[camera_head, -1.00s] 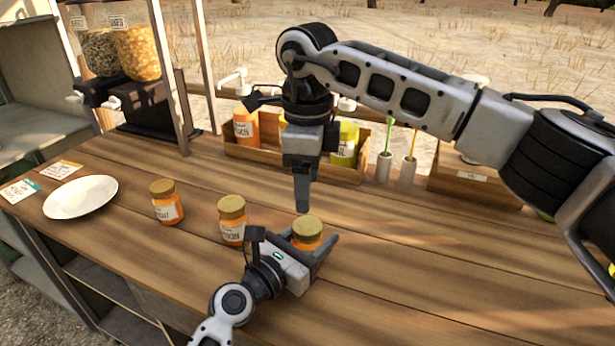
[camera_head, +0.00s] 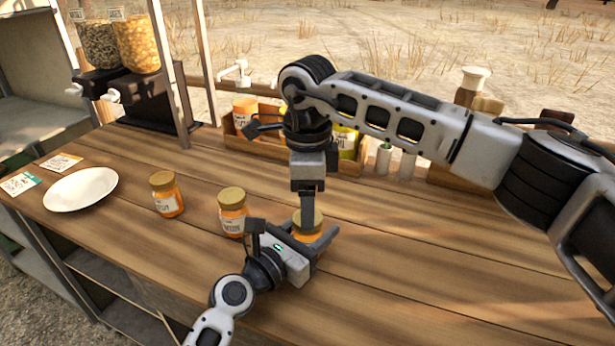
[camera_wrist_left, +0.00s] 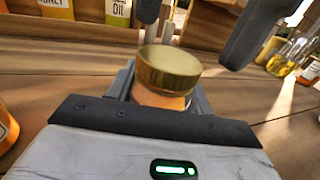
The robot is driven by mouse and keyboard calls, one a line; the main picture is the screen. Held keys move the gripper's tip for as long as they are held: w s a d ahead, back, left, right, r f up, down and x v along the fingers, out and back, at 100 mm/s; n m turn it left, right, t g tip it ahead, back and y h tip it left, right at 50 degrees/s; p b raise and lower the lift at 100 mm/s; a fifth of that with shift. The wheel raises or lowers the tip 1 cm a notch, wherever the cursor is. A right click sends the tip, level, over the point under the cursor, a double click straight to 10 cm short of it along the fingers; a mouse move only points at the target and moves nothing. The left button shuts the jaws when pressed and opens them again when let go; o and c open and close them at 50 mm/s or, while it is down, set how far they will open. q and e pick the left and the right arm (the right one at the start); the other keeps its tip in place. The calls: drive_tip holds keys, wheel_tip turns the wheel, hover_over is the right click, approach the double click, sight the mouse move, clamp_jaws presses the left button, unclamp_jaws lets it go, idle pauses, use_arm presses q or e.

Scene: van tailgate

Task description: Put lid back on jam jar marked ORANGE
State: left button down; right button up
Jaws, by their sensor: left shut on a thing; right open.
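My left gripper (camera_head: 308,248) is shut on an orange jar (camera_head: 302,234) standing on the wooden counter. A gold lid (camera_wrist_left: 168,68) sits on top of that jar in the left wrist view, looking slightly tilted; whether it is seated cannot be told. My right gripper (camera_head: 307,208) is open, pointing down at this lid; its fingers show on both sides above it in the left wrist view (camera_wrist_left: 198,35). Two more orange jars with gold lids stand to the left, a middle one (camera_head: 233,212) and a far left one (camera_head: 167,195). Their labels are too small to read surely, and the held jar's label is hidden.
A white plate (camera_head: 80,190) and two cards (camera_head: 61,162) lie at the left. A wooden crate (camera_head: 236,150) with bottles stands behind the right gripper. Dispensers (camera_head: 135,45) stand at the back left. The counter's front right is clear.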

drive_tip(key=shift+f, duration=1.35)
drive_tip(key=c, duration=1)
drive_tip(key=o, duration=1.2)
drive_tip(key=shift+c, duration=0.2)
wheel_tip(320, 180, up, 12)
